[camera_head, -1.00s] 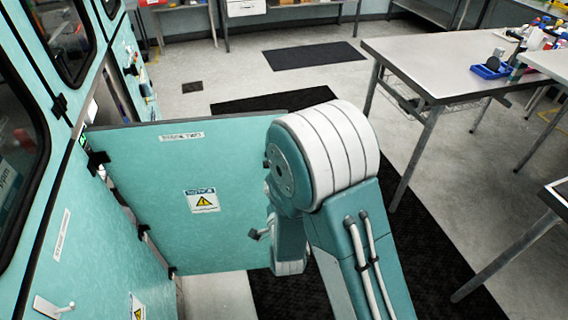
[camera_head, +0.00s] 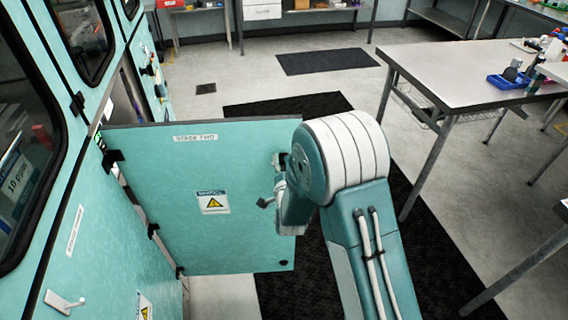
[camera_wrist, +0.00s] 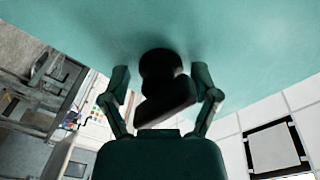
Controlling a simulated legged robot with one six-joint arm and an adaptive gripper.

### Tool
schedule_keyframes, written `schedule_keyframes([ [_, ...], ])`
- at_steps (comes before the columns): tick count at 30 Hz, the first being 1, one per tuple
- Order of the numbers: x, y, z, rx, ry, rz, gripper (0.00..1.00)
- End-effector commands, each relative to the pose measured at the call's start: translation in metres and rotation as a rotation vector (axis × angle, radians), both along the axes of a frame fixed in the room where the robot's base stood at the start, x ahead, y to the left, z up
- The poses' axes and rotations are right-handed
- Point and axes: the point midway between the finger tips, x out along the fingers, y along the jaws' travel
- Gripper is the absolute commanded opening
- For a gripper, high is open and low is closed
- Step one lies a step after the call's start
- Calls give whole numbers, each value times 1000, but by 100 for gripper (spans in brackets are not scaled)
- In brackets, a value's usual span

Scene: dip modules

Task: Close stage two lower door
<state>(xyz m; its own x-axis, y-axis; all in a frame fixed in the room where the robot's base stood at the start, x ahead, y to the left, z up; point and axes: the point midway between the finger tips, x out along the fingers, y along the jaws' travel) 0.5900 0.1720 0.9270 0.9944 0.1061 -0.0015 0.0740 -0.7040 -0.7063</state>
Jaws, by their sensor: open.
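The stage two lower door (camera_head: 165,185) is a teal panel with a "STAGE TWO" label and a yellow warning sign. It stands swung wide open from the teal cabinet (camera_head: 100,235), hinged at its left edge. My gripper shows in the wrist view (camera_wrist: 162,78), with its two fingers spread apart close to the teal door surface (camera_wrist: 235,45). A black knob-like handle (camera_wrist: 163,90) sits between the fingers; I cannot tell whether they touch it.
A grey-topped table (camera_head: 460,75) with a blue bin (camera_head: 510,80) stands at the right. Black mats (camera_head: 325,62) lie on the open grey floor. A white hook (camera_head: 64,302) projects from the cabinet front at lower left.

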Motion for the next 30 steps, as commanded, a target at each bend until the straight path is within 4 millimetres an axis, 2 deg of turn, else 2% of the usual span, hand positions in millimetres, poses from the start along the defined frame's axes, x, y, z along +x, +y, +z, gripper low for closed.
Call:
schedule_keyframes([
  [2, 0, 0, 0, 0, 0, 0, 79],
  [3, 0, 0, 0, 0, 0, 0, 74],
  [8, 0, -1, 0, 0, 0, 0, 3],
  [9, 0, -1, 0, 0, 1, -1, 0],
  [20, 7, -2, -2, -3, 5, 14, 0],
  [26, 30, -1, -3, -2, 6, 64, 0],
  [30, 54, 1, -4, -3, 8, 120, 0],
])
